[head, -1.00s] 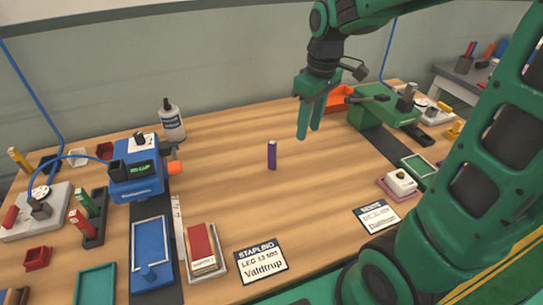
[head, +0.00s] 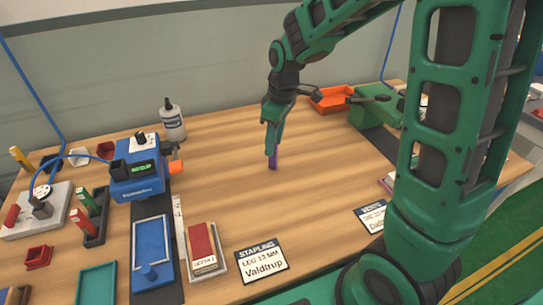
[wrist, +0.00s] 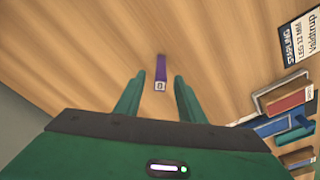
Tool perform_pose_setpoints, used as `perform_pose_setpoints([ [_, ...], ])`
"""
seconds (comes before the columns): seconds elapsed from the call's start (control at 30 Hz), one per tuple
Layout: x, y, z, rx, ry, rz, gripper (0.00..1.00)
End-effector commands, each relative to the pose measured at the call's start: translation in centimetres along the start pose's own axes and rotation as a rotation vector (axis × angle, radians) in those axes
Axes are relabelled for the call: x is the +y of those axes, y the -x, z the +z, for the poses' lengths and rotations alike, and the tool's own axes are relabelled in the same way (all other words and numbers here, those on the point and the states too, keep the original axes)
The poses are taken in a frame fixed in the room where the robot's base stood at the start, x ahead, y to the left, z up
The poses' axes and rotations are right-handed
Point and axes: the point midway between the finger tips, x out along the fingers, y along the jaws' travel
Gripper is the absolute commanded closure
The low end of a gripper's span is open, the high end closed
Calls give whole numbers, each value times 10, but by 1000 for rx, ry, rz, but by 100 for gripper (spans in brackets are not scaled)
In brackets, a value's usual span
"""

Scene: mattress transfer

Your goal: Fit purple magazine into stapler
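The purple magazine (head: 273,161) stands upright on the bare middle of the wooden bench. In the wrist view it (wrist: 160,68) shows between and beyond the fingertips, with a pale, marked end facing the camera. My gripper (head: 270,153) is pointing down over the magazine, its fingers overlapping the upper part in the head view. In the wrist view my gripper (wrist: 158,80) is open, with a gap on each side of the magazine. A blue machine with a small lit display, which looks like the stapler (head: 137,180), stands at the left.
A rack (head: 93,215) with green and red magazines stands left of the blue machine. A white bottle (head: 173,125) is behind it. A stapling card (head: 262,260) and red box (head: 203,248) lie in front. An orange tray (head: 330,100) and green machine (head: 375,110) are at the right.

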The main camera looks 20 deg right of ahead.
Motion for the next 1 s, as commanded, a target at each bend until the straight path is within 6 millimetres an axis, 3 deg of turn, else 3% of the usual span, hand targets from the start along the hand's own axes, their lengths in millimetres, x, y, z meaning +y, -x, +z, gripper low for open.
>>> perform_pose_setpoints([
  [0.2, 0, -28, 1, -3, -1, -2, 64],
  [0.5, 0, -34, 1, -1, -1, 0, 64],
  [0.53, 0, -34, 1, -1, -1, 0, 66],
  [0.67, 0, -33, 1, -1, -1, 0, 98],
  [0.7, 0, -33, 1, -1, -1, 0, 100],
  [1.0, 0, -33, 1, 0, -1, 0, 100],
])
